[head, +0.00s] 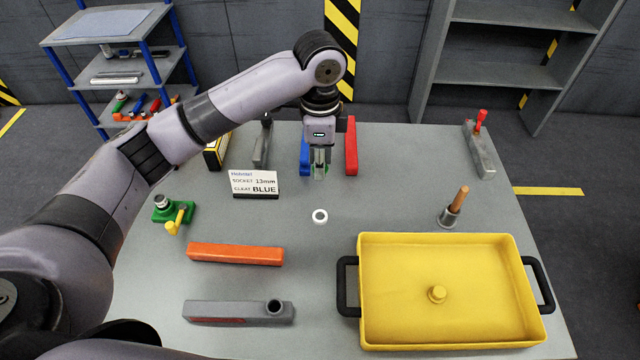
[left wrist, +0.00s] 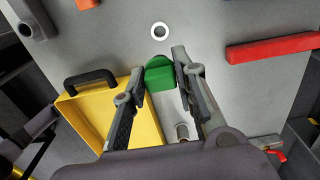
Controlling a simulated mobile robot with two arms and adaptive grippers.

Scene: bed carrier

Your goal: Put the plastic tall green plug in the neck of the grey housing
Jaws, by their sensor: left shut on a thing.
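My left gripper (head: 320,174) is shut on the green plug (left wrist: 160,74), which shows between its fingertips in the left wrist view. In the head view the fingers hide most of the plug, and its height above the table is hard to tell. The grey housing (head: 225,312) lies at the front left of the table, with red marks on its side. Its round neck (head: 274,307) at the right end has a dark opening. It stands well apart from the gripper. My right gripper is not in view.
A white ring (head: 320,216) and an orange bar (head: 235,254) lie between the gripper and the housing. A yellow tray (head: 390,340) fills the front right. Blue (head: 305,155) and red (head: 351,145) bars flank the gripper. A sign (head: 255,183) stands to its left.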

